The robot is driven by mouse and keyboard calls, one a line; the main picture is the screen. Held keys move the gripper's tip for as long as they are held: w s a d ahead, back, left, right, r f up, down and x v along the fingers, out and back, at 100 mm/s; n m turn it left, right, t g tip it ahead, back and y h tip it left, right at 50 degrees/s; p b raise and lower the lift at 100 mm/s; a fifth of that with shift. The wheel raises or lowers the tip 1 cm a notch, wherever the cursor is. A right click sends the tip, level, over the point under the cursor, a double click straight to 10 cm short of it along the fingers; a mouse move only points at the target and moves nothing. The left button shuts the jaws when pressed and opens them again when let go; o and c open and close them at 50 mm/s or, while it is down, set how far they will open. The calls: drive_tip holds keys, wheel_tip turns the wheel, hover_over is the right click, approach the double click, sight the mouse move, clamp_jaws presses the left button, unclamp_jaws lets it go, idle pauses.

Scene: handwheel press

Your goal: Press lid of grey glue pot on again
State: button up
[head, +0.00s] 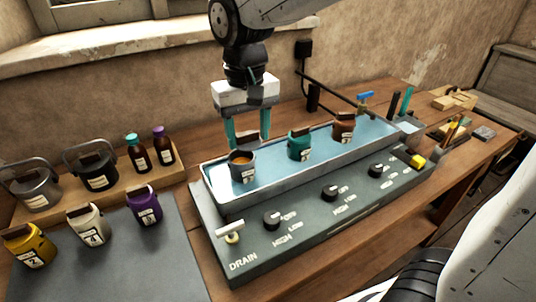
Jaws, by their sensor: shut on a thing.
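The grey glue pot (243,173) stands upright at the near left end of the pale blue trough, with a white label on its front. Its mouth shows orange-brown inside. My gripper (248,143) points down just above and slightly behind this pot. Its two teal fingers stand apart, about a pot's width, shut on what seems to be the pot's lid. The lid is hard to make out at the fingertips, and I cannot tell if it touches the rim.
A teal pot (299,146) and a brown pot (343,128) stand farther along the trough (325,152). Knobs and a drain handle (230,230) are on its front panel. Several pots and two bottles (138,154) stand at left. The grey mat (110,265) has free room in front.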

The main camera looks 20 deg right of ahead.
sight(241, 142)
drive_tip(key=w, duration=0.1)
drive_tip(key=w+r, duration=0.1)
drive_tip(key=w+a, duration=0.1)
drive_tip(key=shift+r, duration=0.15)
drive_tip(key=shift+w+r, duration=0.15)
drive_tip(key=shift+r, duration=0.05)
drive_tip(key=shift+f, duration=3.15)
drive_tip(key=shift+f, duration=0.15)
drive_tip(key=o, duration=1.5)
drive_tip(key=shift+r, duration=3.5)
